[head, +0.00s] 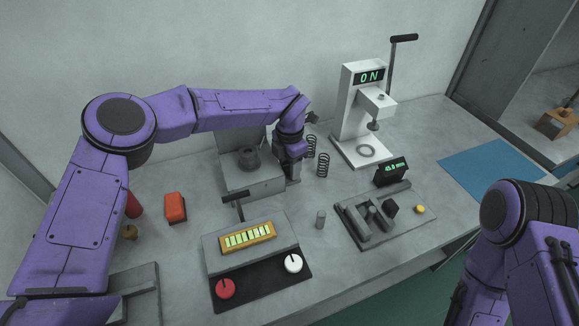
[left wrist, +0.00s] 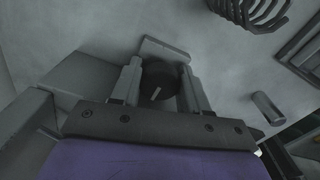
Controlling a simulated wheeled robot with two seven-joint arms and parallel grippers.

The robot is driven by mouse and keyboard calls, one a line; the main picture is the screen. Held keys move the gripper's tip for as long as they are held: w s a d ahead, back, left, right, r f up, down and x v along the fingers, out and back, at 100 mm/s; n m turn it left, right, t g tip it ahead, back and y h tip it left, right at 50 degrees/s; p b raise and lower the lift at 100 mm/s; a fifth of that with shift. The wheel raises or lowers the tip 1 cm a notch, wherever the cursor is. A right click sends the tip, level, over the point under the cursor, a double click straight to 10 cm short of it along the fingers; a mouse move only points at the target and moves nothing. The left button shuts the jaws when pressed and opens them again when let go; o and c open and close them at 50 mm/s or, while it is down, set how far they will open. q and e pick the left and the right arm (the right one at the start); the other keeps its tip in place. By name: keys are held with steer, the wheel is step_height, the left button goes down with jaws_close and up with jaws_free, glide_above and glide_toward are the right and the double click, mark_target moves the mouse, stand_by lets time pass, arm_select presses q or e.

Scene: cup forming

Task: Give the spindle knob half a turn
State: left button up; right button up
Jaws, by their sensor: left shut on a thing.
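The spindle knob (left wrist: 158,76) is a dark round knob with a short pale line on its face, seen in the left wrist view. My left gripper (left wrist: 163,92) is shut on it, with one finger on each side of the knob. In the head view my left gripper (head: 292,170) reaches down at the right side of a grey machine block (head: 254,181). The knob is hidden there behind the gripper. The pale line leans slightly to the right in the wrist view. My right arm shows at the lower right, but its gripper is out of view.
Two dark springs (head: 322,165) stand close right of my left gripper. A white press (head: 350,120) reading ON stands behind. A small grey cylinder (head: 320,219), a gauge fixture (head: 372,232) and a panel with a red knob (head: 226,288) and a white knob (head: 293,263) lie in front.

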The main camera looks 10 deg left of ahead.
arm_select(q)
steer(key=shift+w+r+n, duration=0.1)
steer(key=shift+r+n, duration=0.05)
steer(key=shift+n, duration=0.65)
steer(key=o, duration=1)
steer(key=shift+d, duration=0.1)
steer(key=shift+o, duration=0.2)
